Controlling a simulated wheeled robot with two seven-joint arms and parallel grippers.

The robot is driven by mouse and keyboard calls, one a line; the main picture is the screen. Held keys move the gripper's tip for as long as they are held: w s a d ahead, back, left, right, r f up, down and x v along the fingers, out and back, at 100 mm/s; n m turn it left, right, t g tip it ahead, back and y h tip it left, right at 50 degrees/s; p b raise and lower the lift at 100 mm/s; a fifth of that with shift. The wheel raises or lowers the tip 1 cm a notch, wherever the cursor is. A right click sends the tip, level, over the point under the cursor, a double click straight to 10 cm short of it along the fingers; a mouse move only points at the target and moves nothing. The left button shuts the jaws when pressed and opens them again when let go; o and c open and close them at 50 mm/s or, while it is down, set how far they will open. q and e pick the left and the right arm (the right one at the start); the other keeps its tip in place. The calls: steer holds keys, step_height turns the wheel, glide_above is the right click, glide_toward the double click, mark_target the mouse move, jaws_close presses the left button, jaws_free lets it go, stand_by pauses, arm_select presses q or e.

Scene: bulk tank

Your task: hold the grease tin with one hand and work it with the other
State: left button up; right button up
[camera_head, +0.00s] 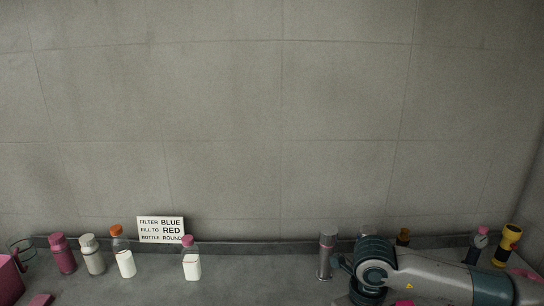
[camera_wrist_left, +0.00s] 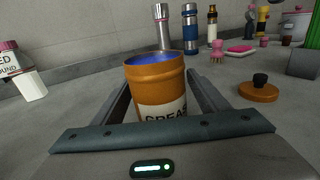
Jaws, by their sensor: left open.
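The grease tin (camera_wrist_left: 155,90) is an orange, ribbed can standing upright on the grey counter in the left wrist view. Its top is open and shows something blue inside. Its white label is partly hidden behind my gripper's crossbar. My left gripper (camera_wrist_left: 160,80) is open, with one finger on each side of the tin; I cannot tell whether they touch it. An orange disc with a black knob (camera_wrist_left: 259,92), like a lid, lies on the counter to the right. The tin is not in the head view. My right arm enters there from the right; its gripper does not show.
A steel cylinder (camera_head: 326,257) stands beside my right arm. Several bottles stand along the back wall around a sign (camera_head: 161,230). A yellow torch (camera_head: 508,244) is at the far right.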

arm_select(q)
steer(key=v, duration=1.1)
steer(key=shift+s+a, duration=0.1)
steer(key=shift+s, duration=0.05)
steer(key=shift+s, duration=0.1)
